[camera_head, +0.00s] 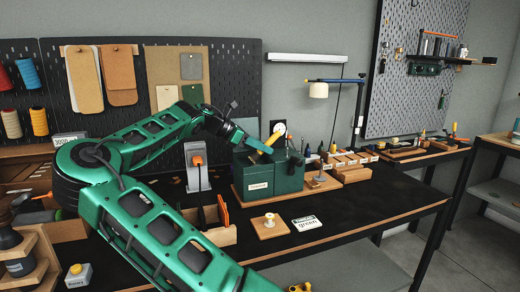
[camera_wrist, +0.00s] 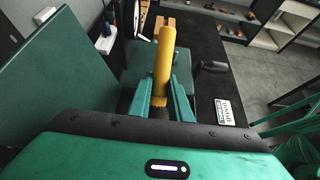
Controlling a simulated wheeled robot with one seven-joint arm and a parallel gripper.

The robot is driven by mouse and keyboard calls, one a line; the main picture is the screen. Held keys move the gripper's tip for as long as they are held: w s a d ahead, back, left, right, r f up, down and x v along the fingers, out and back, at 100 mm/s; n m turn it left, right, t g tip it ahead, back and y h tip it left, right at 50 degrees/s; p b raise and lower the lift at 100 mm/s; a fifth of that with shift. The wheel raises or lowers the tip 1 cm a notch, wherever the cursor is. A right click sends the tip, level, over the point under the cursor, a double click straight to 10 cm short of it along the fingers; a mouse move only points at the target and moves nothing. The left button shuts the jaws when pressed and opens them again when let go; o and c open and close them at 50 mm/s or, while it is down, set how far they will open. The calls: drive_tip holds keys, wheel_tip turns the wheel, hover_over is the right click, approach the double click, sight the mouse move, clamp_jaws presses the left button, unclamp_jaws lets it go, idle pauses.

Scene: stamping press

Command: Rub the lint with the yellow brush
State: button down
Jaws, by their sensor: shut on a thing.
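The yellow brush (camera_wrist: 164,62) is between the two green fingers of my gripper (camera_wrist: 161,90) in the wrist view. My gripper is shut on it, with dark bristles partly showing between the fingers. In the head view the yellow brush (camera_head: 272,139) sticks out tilted at my gripper (camera_head: 264,148), just above the green stamping press (camera_head: 258,181). I cannot tell whether the bristles touch the press. I cannot make out the lint in either view.
A wooden block with a white knob (camera_head: 270,223) and a green-lettered card (camera_head: 306,224) lie in front of the press. A grey stand with an orange part (camera_head: 197,172) is left of it. Small wooden boxes (camera_head: 350,160) stand to the right. The black tabletop (camera_head: 375,205) at right front is clear.

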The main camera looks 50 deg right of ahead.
sight(255, 151)
drive_tip(key=shift+w+a, duration=0.35)
drive_tip(key=shift+a, duration=0.2)
drive_tip(key=shift+w+a, duration=0.3)
drive_tip(key=shift+a, duration=0.25)
drive_tip(key=shift+w+a, duration=0.7)
drive_tip(key=shift+a, duration=0.35)
drive_tip(key=shift+r, duration=2.95)
drive_tip(key=shift+r, duration=1.5)
